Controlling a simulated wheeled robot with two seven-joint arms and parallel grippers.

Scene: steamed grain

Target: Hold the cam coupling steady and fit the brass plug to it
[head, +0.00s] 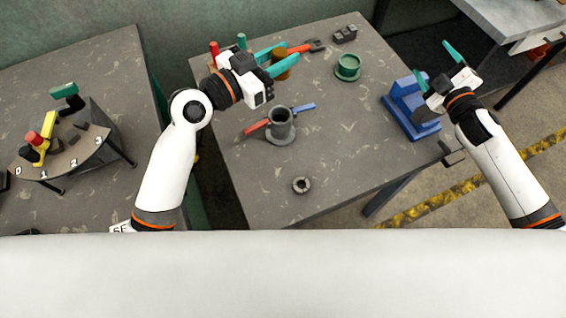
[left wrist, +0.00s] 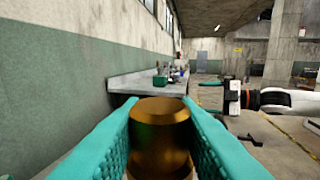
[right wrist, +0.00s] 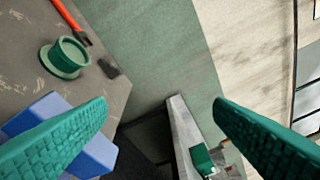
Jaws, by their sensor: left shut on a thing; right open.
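The cam coupling (head: 280,125) is a grey upright cup on a round flange, standing on the middle table. A red lever (head: 256,127) sticks out to its left and a blue lever (head: 302,107) to its right. My left gripper (head: 288,54) is shut on the brass plug (head: 281,68), held beyond the coupling, apart from it. In the left wrist view the plug (left wrist: 160,125) sits between both teal fingers. My right gripper (head: 434,61) is open and empty above the table's right side, beside the blue block. Its fingers show wide apart in the right wrist view (right wrist: 160,112).
The blue block (head: 405,110) stands at the right table edge. A green flanged cup (head: 348,67), an orange-handled hammer (head: 305,47) and a dark block (head: 344,34) lie toward the back. A small grey ring (head: 301,185) lies near the front. The table's centre right is clear.

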